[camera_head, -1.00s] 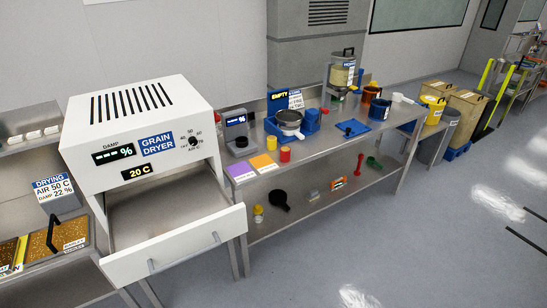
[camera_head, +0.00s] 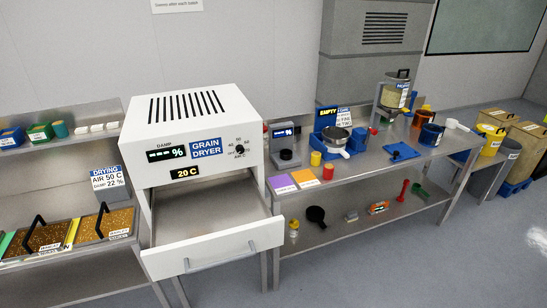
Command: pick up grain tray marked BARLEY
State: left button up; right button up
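Two grain trays with golden-brown grain and black bar handles sit side by side on the metal bench at lower left. The right tray (camera_head: 116,220) is close to the dryer, and the left tray (camera_head: 45,237) is beside it. Each has a white label on its front edge. The lettering is small; both may read BARLEY, but I cannot tell for sure. A yellow strip (camera_head: 72,233) stands between the trays. Neither of my grippers shows in the view.
The white grain dryer (camera_head: 190,115) stands right of the trays, its empty drawer (camera_head: 215,245) pulled out. A drying sign (camera_head: 107,180) stands behind the trays. The metal table (camera_head: 350,170) at right holds pots and cards. Grey floor (camera_head: 400,275) is clear in front.

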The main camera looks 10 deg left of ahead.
aim_at(107, 224)
jog(key=u, duration=1.75)
jog(key=i+j, duration=0.2)
jog(key=i, duration=0.35)
